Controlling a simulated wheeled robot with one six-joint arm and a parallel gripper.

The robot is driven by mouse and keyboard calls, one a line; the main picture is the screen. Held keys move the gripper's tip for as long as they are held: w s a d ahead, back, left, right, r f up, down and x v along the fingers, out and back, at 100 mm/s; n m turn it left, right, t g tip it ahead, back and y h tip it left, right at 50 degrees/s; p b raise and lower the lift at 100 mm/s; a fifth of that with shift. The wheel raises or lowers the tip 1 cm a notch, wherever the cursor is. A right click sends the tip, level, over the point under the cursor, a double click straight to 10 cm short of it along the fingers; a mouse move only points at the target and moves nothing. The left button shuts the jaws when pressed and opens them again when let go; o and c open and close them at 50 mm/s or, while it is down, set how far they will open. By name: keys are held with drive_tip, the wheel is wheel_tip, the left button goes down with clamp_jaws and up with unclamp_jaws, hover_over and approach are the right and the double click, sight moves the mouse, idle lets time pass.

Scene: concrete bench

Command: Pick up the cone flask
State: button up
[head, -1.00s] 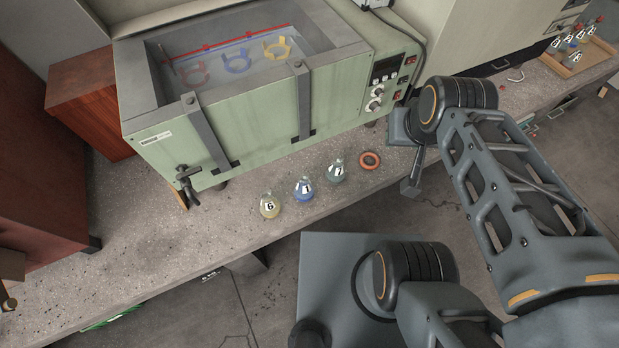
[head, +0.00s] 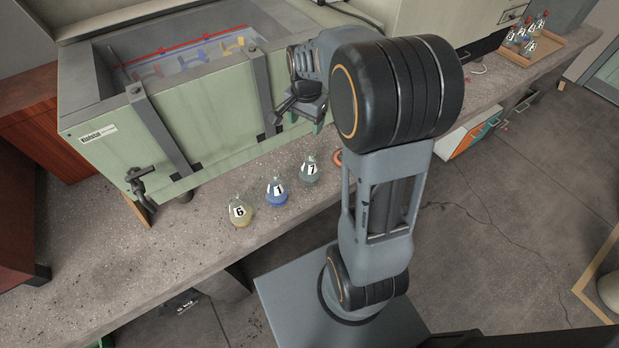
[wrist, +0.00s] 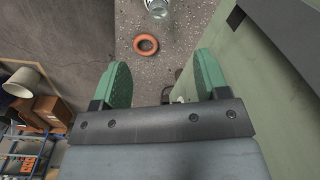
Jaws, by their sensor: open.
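Three cone flasks stand upright in a row on the bench: a yellow one labelled 6 (head: 240,215), a blue one labelled 1 (head: 276,194) and a grey-green one (head: 310,172) whose label looks like 1 or 7. My gripper (wrist: 164,78) is open, with nothing between its green fingers. In the head view it hangs above the bench in front of the green bath, near and above the grey-green flask, partly hidden by my arm. The wrist view shows a clear flask (wrist: 158,8) at the top edge, cut off and beyond the fingertips.
An orange ring (head: 337,157) lies right of the flasks, partly behind my arm; it also shows in the wrist view (wrist: 146,52). The green bath (head: 210,130) stands close behind the flasks. A tray (head: 547,52) of several flasks is at the far right.

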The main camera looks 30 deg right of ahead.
drive_tip(key=m, duration=0.1)
approach(310, 166)
drive_tip(key=w, duration=0.2)
drive_tip(key=shift+w+d+f+g, duration=0.25)
drive_tip(key=shift+f+g, duration=0.05)
drive_tip(key=shift+f, duration=0.1)
drive_tip(key=shift+s+d+f, duration=0.1)
drive_tip(key=shift+f, duration=1.55)
drive_tip(key=shift+d+f, duration=0.1)
drive_tip(key=shift+f, duration=1.55)
clamp_jaws()
